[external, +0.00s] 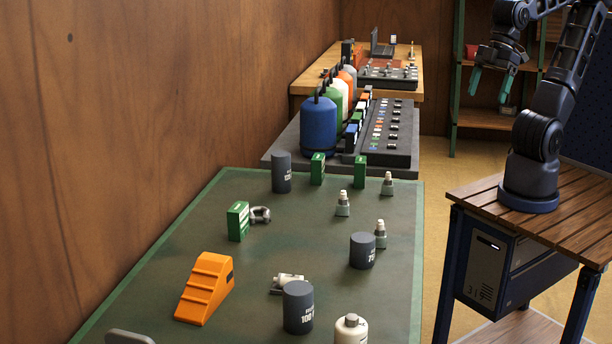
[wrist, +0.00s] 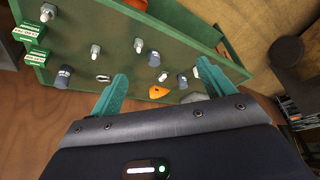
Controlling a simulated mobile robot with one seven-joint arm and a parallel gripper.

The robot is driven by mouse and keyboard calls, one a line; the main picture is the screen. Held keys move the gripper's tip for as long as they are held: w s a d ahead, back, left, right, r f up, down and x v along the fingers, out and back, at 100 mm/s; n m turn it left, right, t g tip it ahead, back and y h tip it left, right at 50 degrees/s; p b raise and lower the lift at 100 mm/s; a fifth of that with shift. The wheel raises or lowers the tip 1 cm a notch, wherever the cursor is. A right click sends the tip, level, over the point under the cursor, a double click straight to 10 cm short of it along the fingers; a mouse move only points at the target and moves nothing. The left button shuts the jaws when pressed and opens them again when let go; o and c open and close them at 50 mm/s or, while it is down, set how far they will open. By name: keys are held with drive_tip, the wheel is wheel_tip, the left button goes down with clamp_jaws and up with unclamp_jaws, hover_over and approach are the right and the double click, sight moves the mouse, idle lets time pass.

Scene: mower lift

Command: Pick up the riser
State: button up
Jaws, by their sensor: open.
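The riser appears to be the orange stepped wedge (external: 205,288), which stands on the green-topped table at the left front in the external view. It also shows small in the wrist view (wrist: 158,92), between my finger tips in the picture but well beyond them. My gripper (external: 490,84) has teal fingers spread apart with nothing between them. It hangs high at the upper right, far from the table. Its fingers also show in the wrist view (wrist: 160,78).
Dark weight cylinders (external: 298,307), green boxes (external: 238,221), a white bottle (external: 350,329) and small grey-and-white fittings (external: 343,204) stand on the green table (external: 160,254). Blue, green, white and orange canisters (external: 318,125) stand behind. A wooden wall borders the left.

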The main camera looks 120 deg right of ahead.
drive_tip(key=w+d+f+m, duration=0.1)
drive_tip(key=w+f, duration=0.3)
drive_tip(key=w, duration=0.6)
drive_tip(key=m+h, duration=0.2)
drive_tip(key=m, duration=0.1)
approach(366, 236)
drive_tip(key=f, duration=0.2)
drive_tip(key=shift+m+g, duration=0.3)
drive_tip(key=shift+w+r+x, duration=0.1)
drive_tip(key=shift+w+x, duration=0.1)
drive_tip(key=shift+x, duration=0.85)
drive_tip(key=shift+w+r+x, duration=0.1)
drive_tip(key=shift+w+x, duration=0.1)
drive_tip(key=shift+x, duration=0.85)
drive_tip(key=shift+w+x, duration=0.15)
drive_tip(key=shift+x, duration=3.65)
drive_tip(key=shift+w+a, duration=0.1)
drive_tip(key=shift+w, duration=0.1)
drive_tip(key=shift+c, duration=0.4)
drive_tip(key=shift+r, duration=0.1)
drive_tip(key=c, duration=1.1)
